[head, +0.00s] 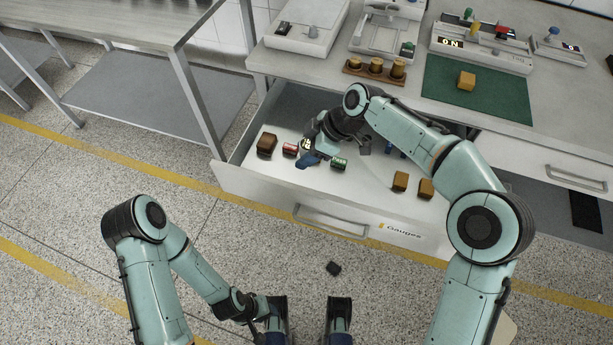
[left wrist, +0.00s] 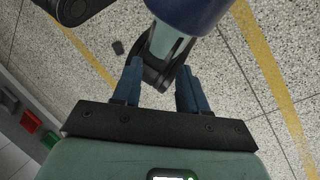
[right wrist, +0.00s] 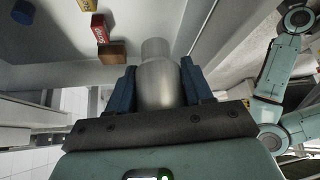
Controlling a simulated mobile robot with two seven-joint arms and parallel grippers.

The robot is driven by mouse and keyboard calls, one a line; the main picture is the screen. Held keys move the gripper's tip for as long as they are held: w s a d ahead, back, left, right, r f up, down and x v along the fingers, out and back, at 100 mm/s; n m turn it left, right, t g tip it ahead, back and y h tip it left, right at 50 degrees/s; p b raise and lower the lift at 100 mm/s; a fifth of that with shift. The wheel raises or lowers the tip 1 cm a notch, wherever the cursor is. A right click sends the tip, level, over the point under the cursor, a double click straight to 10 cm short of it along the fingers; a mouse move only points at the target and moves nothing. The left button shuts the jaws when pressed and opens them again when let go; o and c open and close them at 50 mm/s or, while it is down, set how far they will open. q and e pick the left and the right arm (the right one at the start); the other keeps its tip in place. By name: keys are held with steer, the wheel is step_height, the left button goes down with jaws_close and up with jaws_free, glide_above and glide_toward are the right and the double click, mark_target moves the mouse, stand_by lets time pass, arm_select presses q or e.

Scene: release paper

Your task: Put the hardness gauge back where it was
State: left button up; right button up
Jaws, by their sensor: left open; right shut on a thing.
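My right gripper (right wrist: 159,78) is shut on a smooth grey metal cylinder with a narrower end, which I take to be the hardness gauge (right wrist: 157,88). In the head view the right gripper (head: 309,160) is inside the open drawer (head: 290,191), low among small boxes, and the gauge cannot be made out there. Whether the gauge touches the drawer floor cannot be told. My left gripper (head: 308,312) is open and empty over the floor; its blue fingers also show wide apart in the left wrist view (left wrist: 157,88).
A green mat (head: 480,99) and instruments occupy the bench above. A small dark piece (head: 333,268) lies on the floor.

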arm_select(q)
steer(key=shift+t, duration=0.5)
steer(key=w+f+b, duration=0.1)
steer(key=w+a+f, duration=0.1)
steer(key=w, duration=0.1)
steer(key=shift+a+f+b, duration=0.15)
steer(key=shift+f+b, duration=0.05)
steer(key=shift+b, duration=0.15)
arm_select(e)
step_height(320, 180, down, 12)
steer(key=shift+w, duration=0.1)
arm_select(q)
steer(key=shift+w+f, duration=0.1)
arm_select(e)
steer(key=shift+f, duration=0.1)
steer(key=o, duration=1.3)
steer(key=shift+d+r, duration=0.15)
steer(key=shift+r, duration=0.15)
arm_select(q)
steer(key=s+r+p, duration=0.1)
steer(key=s+d+r+g, duration=0.1)
steer(key=shift+s+d+r+p, duration=0.1)
steer(key=shift+s+r+p, duration=0.05)
steer(key=shift+s+p, duration=0.25)
arm_select(e)
steer(key=v, duration=1.1)
steer(key=shift+r, duration=0.25)
steer(key=shift+d, duration=0.1)
